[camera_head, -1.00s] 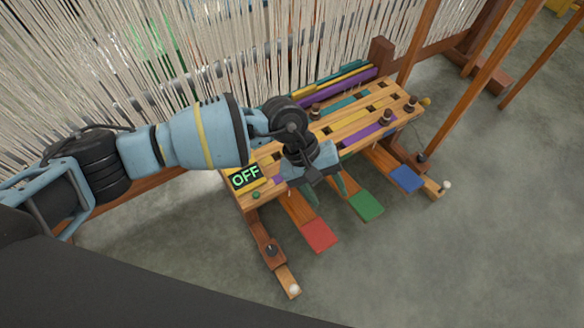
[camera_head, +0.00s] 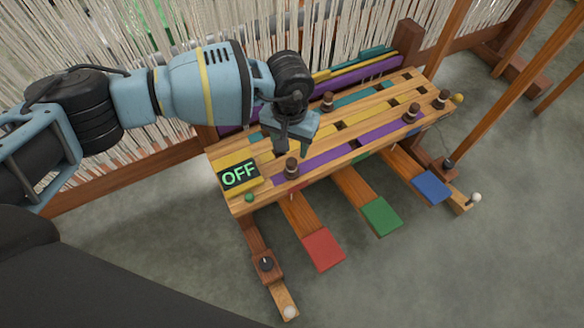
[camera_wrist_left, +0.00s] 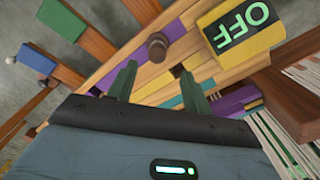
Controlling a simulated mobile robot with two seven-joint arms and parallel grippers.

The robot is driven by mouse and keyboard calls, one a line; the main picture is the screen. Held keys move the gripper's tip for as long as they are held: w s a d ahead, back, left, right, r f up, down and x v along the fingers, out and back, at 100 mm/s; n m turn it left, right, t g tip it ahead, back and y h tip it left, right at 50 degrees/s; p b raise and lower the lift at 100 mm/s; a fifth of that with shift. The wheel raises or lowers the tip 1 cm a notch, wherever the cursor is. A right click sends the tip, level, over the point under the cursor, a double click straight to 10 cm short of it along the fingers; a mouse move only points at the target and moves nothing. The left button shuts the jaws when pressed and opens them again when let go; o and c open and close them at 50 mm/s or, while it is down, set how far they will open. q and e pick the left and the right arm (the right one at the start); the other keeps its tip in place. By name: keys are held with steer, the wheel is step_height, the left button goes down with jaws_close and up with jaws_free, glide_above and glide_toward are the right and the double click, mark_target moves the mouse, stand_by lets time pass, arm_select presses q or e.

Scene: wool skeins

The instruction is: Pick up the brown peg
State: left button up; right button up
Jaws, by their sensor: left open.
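A brown peg (camera_head: 292,168) with a light band stands upright near the front left of the wooden board (camera_head: 222,152), at the end of a purple strip. It also shows in the left wrist view (camera_wrist_left: 157,45), just ahead of and between the fingertips. My left gripper (camera_head: 284,143) is above the board, behind this peg in the head view. Its two green fingers (camera_wrist_left: 159,78) are apart with nothing between them. Other brown pegs stand on the board: one behind the gripper (camera_head: 327,102) and two at the right end (camera_head: 412,112) (camera_head: 442,99). My right gripper is not in view.
An "OFF" display (camera_head: 239,175) sits at the board's left end. Red (camera_head: 323,249), green (camera_head: 381,216) and blue (camera_head: 431,187) pedals stick out in front. Hanging pale threads (camera_head: 350,30) stand behind. Dark slots pierce the board.

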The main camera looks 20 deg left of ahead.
mark_target(292, 161)
arm_select(q)
steer(key=shift+d+f+b, duration=0.1)
steer(key=shift+f+b, duration=0.35)
steer(key=shift+f, duration=0.85)
step_height(292, 161, down, 5)
steer(key=shift+s+d+r+b, duration=0.1)
steer(key=shift+s+d+b, duration=0.05)
steer(key=shift+b, duration=0.95)
steer(key=shift+r, duration=0.1)
steer(key=c, duration=1)
steer(key=shift+c, duration=0.3)
steer(key=shift+r, duration=0.1)
steer(key=shift+r+p, duration=0.3)
steer(key=r, duration=0.1)
steer(key=r+p, duration=0.2)
steer(key=shift+s+d+r, duration=0.1)
steer(key=shift+s+d, duration=0.25)
steer(key=s+d+r+p, duration=0.1)
steer(key=s+d+p, duration=0.2)
steer(key=s+d, duration=0.7)
steer(key=shift+s+d+p, duration=0.3)
steer(key=shift+d+p, duration=0.05)
steer(key=shift+p, duration=0.05)
